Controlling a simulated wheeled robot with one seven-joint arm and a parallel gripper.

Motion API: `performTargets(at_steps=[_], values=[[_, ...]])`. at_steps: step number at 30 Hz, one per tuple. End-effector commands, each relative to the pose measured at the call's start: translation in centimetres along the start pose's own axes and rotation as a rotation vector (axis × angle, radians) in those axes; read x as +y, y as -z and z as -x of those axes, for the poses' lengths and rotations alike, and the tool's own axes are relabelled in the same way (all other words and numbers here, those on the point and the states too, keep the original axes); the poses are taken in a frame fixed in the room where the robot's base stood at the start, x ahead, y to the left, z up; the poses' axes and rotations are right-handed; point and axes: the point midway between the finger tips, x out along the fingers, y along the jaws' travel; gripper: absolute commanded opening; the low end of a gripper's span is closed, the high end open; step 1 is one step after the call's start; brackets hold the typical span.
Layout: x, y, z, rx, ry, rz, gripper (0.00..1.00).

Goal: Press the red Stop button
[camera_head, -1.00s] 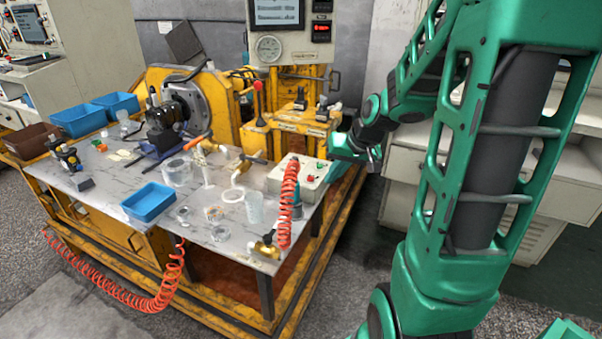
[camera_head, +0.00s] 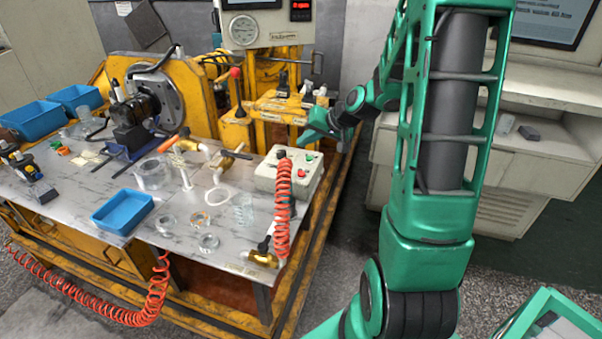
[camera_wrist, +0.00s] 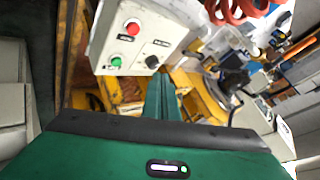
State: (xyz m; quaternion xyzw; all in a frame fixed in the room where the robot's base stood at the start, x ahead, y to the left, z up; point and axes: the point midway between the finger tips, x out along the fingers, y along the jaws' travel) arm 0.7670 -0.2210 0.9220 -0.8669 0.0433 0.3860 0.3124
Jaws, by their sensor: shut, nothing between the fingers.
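The red button (camera_wrist: 132,28) is on a pale control box, next to a green button (camera_wrist: 116,62) and a black knob (camera_wrist: 153,62) in the wrist view. The control box (camera_head: 263,178) stands at the right end of the metal table in the head view. My gripper (camera_head: 312,136) is just beyond the box there, by its back right corner, apart from the red button. In the wrist view my gripper (camera_wrist: 160,82) is shut and empty, its narrow green tip pointing toward the box. Its exact gap to the box cannot be told.
A red coiled hose (camera_head: 283,200) hangs over the box's front. A blue tray (camera_head: 122,210), clear jars and brass fittings lie on the metal table (camera_head: 85,195). A yellow machine frame (camera_head: 285,108) stands close behind my gripper. A white cabinet (camera_head: 480,175) is at right.

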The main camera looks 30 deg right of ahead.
Motion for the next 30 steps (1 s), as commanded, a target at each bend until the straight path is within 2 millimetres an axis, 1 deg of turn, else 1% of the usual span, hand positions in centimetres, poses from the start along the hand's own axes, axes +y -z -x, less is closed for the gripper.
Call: performTargets(at_steps=[3,7,21,30], values=[[-0.1,-0.3,-0.4,-0.003,0.002,0.003,0.00],[0.3,-0.9,-1.2,-0.006,0.003,0.004,0.00],[3.1,-3.8,-5.1,-0.006,0.002,0.005,0.00],[4.0,-4.7,-6.2,-0.005,0.002,0.006,0.00]])
